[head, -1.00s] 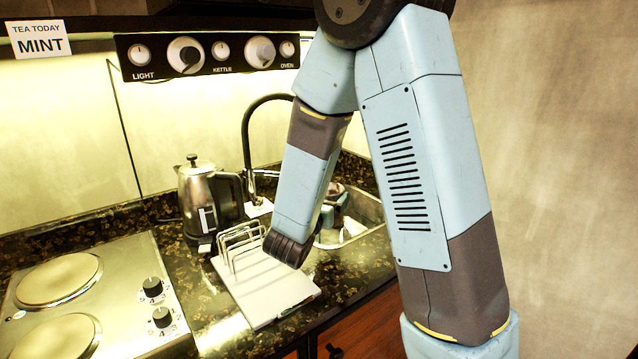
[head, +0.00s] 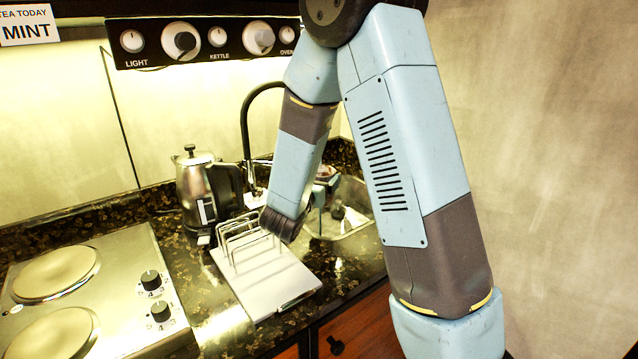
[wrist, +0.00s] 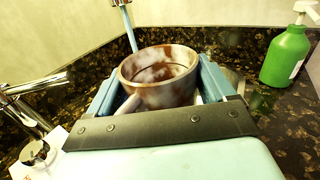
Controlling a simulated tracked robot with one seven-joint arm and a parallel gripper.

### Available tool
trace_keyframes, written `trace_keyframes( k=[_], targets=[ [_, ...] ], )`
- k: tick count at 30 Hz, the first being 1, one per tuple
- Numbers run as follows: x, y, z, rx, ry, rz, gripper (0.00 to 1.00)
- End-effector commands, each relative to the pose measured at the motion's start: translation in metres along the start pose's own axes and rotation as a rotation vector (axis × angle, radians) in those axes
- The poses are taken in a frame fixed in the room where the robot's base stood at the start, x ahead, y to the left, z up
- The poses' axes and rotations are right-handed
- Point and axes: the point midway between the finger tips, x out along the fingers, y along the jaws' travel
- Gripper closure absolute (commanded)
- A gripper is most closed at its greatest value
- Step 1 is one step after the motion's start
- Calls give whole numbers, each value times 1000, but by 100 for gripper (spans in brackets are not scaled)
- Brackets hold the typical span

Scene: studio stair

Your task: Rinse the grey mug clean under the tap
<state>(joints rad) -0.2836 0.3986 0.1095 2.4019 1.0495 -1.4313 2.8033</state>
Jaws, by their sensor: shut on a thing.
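The grey mug (wrist: 160,78) shows in the wrist view, with brown stains over its outside and its inner wall. My gripper (wrist: 165,92) is shut on it, one blue jaw on each side. The mug's mouth faces up, slightly tilted toward the camera. In the head view my arm mostly hides the gripper and mug, which are at the sink (head: 352,226). The tap (head: 246,130) is a dark, arched spout behind the sink. Its metal body (wrist: 42,85) is at the left of the wrist view, apart from the mug.
A kettle (head: 190,192) stands left of the tap. A hob (head: 110,325) is at the left. A green pump bottle (wrist: 286,56) stands right of the mug.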

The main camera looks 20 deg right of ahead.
Motion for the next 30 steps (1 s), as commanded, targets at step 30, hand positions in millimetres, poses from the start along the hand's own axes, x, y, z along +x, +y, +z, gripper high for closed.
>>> trace_keyframes(
  k=[30],
  targets=[
    [64, 47, -15, 0, -1, 0, 66]
  ],
)
